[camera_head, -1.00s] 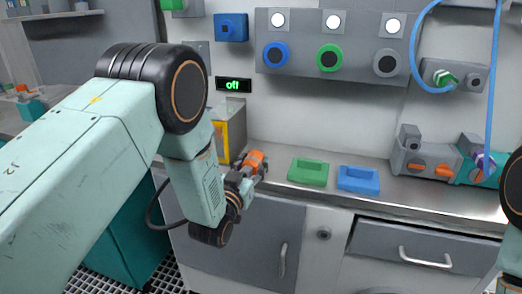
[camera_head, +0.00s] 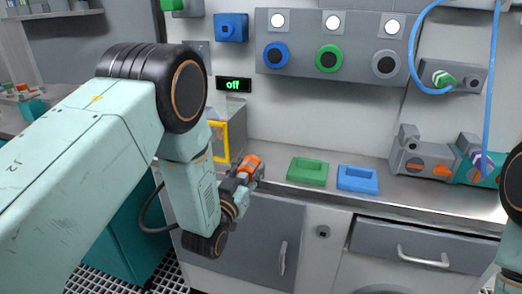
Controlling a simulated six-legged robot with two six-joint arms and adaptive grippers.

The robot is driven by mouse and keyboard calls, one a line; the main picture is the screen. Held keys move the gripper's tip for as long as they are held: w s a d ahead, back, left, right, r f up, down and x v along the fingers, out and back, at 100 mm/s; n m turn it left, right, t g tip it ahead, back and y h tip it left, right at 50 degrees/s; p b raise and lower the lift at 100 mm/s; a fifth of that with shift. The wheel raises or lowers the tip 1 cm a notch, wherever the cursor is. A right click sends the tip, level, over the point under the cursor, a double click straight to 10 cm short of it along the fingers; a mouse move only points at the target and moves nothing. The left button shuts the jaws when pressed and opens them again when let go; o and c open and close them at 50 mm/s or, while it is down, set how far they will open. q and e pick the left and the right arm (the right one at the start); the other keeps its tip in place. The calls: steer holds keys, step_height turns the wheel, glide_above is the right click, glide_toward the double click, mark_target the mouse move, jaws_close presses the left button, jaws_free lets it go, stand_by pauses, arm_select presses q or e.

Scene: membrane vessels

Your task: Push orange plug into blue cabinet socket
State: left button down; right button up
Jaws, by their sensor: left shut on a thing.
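The orange plug (camera_head: 249,164) is held in my left gripper (camera_head: 244,174), in front of the counter's left end. The gripper is shut on it, and the fingers hide its lower part. A blue square socket (camera_head: 231,28) is on the wall above and left of the plug, clearly apart from it. A blue ring-shaped socket (camera_head: 276,55) sits on the grey wall panel. I cannot tell which of these two is the cabinet socket.
A green tray (camera_head: 307,181) and a blue tray (camera_head: 357,187) lie on the counter right of the gripper. A yellow-framed box (camera_head: 220,140) stands behind the wrist. Grey valve blocks (camera_head: 424,168) stand at the right. A blue hose hangs there. A display (camera_head: 233,84) reads "off".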

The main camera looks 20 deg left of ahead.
arm_select(q)
steer(key=shift+s+f, duration=0.15)
steer(key=shift+f, duration=0.2)
